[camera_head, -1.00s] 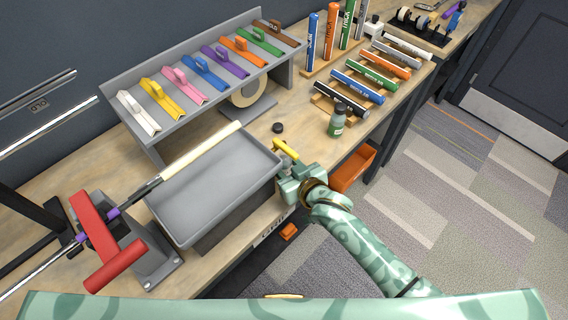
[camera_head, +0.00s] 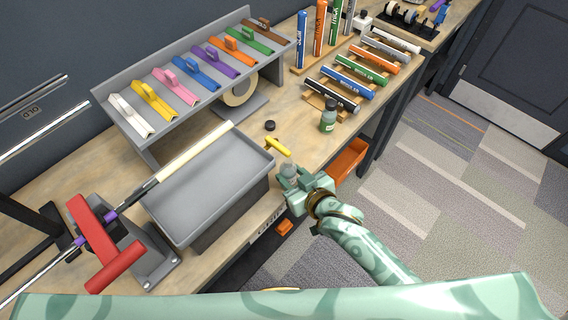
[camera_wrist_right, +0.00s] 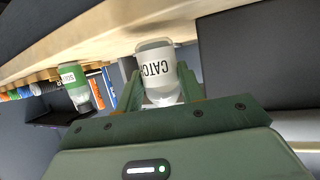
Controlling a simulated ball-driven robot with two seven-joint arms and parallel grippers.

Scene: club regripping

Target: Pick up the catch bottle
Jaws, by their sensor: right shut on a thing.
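The catch bottle (camera_wrist_right: 157,75) is pale and see-through, with a white label reading "CATCH". In the right wrist view it sits between the two fingers of my right gripper (camera_wrist_right: 155,98), which is shut on it. In the head view my right gripper (camera_head: 290,178) is at the bench's front edge, just right of the grey tray, with the small greyish bottle (camera_head: 289,171) at its fingertips. I cannot tell whether the bottle touches anything below. My left gripper is not in view.
The grey tray (camera_head: 268,160), a yellow hook-shaped tool (camera_head: 279,146) and a black cap (camera_head: 269,126) are near my right gripper. A green-labelled bottle (camera_head: 328,121) stands farther right, before racked grips. An orange bin (camera_head: 347,160) hangs below the bench edge.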

